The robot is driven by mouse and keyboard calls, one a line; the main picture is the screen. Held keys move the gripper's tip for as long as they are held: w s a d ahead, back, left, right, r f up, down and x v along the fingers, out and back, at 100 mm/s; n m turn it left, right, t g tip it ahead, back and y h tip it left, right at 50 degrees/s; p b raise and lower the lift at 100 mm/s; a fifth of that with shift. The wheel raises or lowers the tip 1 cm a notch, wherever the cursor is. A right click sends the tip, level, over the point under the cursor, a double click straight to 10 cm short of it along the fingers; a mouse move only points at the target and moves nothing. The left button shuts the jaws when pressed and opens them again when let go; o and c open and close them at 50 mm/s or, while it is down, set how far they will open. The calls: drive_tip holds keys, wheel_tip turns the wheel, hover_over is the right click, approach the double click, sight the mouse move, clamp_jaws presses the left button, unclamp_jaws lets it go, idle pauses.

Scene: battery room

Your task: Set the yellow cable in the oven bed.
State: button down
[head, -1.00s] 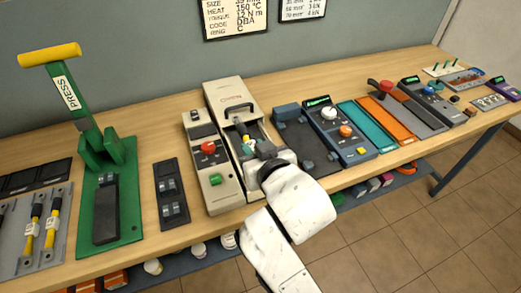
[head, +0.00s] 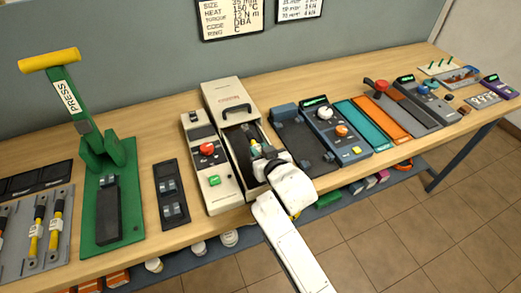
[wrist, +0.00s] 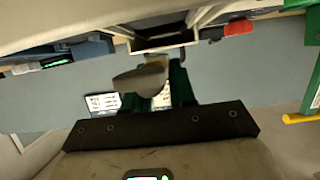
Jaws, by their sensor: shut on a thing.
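The beige oven (head: 224,92) stands on the bench with its lid raised, and its dark bed (head: 232,140) is open to view. My gripper (head: 257,150) is over the near right part of the bed, shut on the yellow cable (head: 255,153). Only a little of the cable shows in the head view; my gripper hides the rest. In the wrist view, a grey-brown cable end (wrist: 141,79) sticks out by the dark green fingers (wrist: 158,92), in front of the oven's opening. I cannot tell whether the cable touches the bed.
A red button (head: 207,149) and a green button (head: 214,181) are on the panel left of the bed. A green press (head: 108,200) and a grey tray (head: 20,262) with yellow cables stand left. A dark blue device (head: 335,128) stands close on the right.

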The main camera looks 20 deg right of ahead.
drive_tip(key=shift+f+b, duration=0.35)
drive_tip(key=shift+f, duration=0.05)
drive_tip(key=shift+f, duration=0.2)
drive_tip(key=c, duration=0.9)
unclamp_jaws()
drive_tip(key=shift+r, duration=0.1)
